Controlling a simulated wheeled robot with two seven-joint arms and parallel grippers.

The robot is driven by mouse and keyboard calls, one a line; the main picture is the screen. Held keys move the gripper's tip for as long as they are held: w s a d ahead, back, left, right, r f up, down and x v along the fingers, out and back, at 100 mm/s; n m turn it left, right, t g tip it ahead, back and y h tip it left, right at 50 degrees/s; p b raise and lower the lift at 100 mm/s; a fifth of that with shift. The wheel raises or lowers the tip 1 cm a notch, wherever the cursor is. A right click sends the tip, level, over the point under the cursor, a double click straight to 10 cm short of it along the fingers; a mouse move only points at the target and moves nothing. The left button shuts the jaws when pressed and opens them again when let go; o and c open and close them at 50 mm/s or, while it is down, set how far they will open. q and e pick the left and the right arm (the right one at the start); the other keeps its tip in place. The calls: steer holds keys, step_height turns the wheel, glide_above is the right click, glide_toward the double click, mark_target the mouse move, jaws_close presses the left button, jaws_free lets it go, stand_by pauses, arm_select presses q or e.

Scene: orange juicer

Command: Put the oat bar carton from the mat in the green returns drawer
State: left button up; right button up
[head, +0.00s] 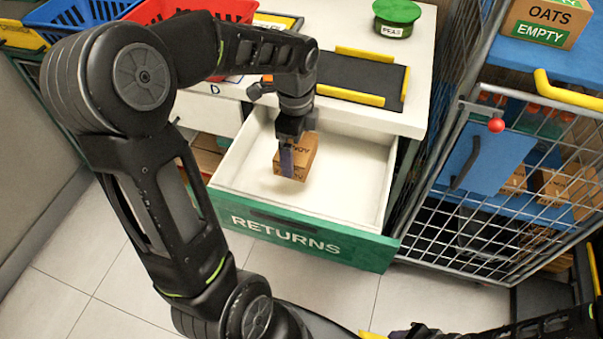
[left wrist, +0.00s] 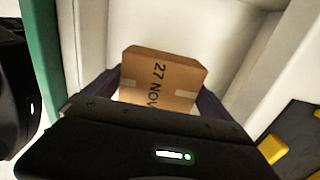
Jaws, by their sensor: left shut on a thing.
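The small brown carton (head: 304,152) is in my left gripper (head: 287,162), inside the outline of the open green returns drawer (head: 290,232). The gripper points down and its fingers are shut on the carton's sides. In the left wrist view the carton (left wrist: 158,78) sits between the two fingers (left wrist: 160,95), with "27 NOV" printed on it. I cannot tell whether its underside touches the white drawer floor. My right gripper (head: 412,331) shows only in part at the bottom edge, and its jaws are unclear.
The white counter above the drawer holds a dark mat (head: 355,78) with yellow edges, a green PEAS tin (head: 396,17), and red (head: 190,10) and blue (head: 75,14) bins. A wire cage cart (head: 500,185) stands close on the right. The drawer floor around the carton looks empty.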

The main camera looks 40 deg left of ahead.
mark_target(296, 146)
arm_select(q)
steer(key=shift+f, duration=1.95)
steer(key=shift+f, duration=1.9)
steer(key=shift+f, duration=0.2)
steer(key=o, duration=1.2)
steer(key=shift+r, duration=0.1)
step_height(296, 146, up, 12)
steer(key=shift+r, duration=0.15)
